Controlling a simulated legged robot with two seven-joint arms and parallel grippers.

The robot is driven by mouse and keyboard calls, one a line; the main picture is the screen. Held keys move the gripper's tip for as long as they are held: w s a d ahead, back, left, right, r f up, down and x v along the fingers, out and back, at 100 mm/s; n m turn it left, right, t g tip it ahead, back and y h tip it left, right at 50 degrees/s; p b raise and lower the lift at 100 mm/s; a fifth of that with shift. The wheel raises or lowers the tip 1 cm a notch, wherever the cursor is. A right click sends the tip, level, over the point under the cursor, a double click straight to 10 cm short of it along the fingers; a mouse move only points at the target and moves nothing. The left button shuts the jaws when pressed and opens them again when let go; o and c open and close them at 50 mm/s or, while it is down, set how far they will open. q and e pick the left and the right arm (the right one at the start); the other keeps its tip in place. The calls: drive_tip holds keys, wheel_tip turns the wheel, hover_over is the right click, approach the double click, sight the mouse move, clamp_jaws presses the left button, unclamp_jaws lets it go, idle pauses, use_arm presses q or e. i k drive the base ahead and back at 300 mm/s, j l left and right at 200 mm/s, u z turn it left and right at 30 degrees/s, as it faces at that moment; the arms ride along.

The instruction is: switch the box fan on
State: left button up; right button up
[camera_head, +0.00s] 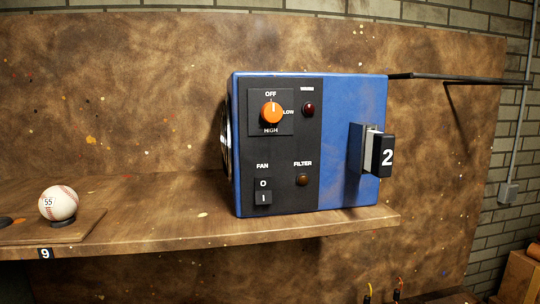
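The box fan is a blue box (352,100) with a black control panel (300,145), standing on a brown shelf. A round grille edge shows at its left side. An orange knob (271,113) sits among the labels OFF, LOW and HIGH, with its white mark pointing up at OFF. A black rocker switch (263,191) marked O and I is below the word FAN. Which side of it is pressed I cannot tell. Dark lamps sit at WARNING-like small text (308,109) and FILTER (302,180); neither glows. Neither of my grippers is in view.
An orange-brown box (520,277) is at lower right.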

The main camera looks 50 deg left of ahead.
sight(263, 195)
drive_tip(key=u, duration=1.55)
